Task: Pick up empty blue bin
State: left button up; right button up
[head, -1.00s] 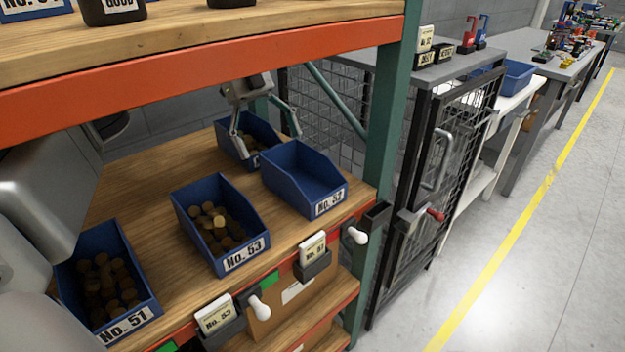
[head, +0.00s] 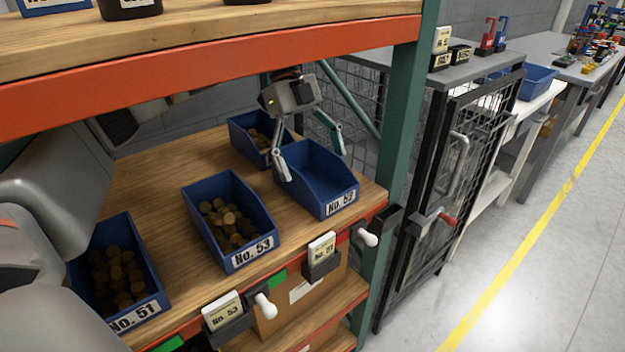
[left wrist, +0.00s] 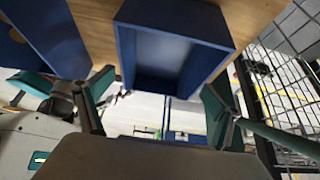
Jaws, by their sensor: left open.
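The empty blue bin (head: 330,192) stands at the right end of the wooden shelf, with a white number label on its front. My left gripper (head: 312,164) is open above the back part of this bin. Its two fingers are spread towards opposite side walls and point down; I cannot tell whether they touch. In the left wrist view the bin (left wrist: 172,58) shows its bare inside, and the open fingers (left wrist: 158,110) are on either side of the picture below it. My right gripper is not in view.
Blue bins with brown round pieces stand close by: No. 53 (head: 262,246), No. 51 (head: 150,308) and one behind (head: 240,138). A green post (head: 388,150) stands right of the empty bin. An orange beam (head: 200,72) crosses above. Bare wood lies between the bins.

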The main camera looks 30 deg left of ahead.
aim_at(321, 195)
pick_arm(q)
jog(key=b+x, duration=0.1)
jog(key=x, duration=0.4)
jog(key=shift+d, duration=0.1)
jog(key=c, duration=1.2)
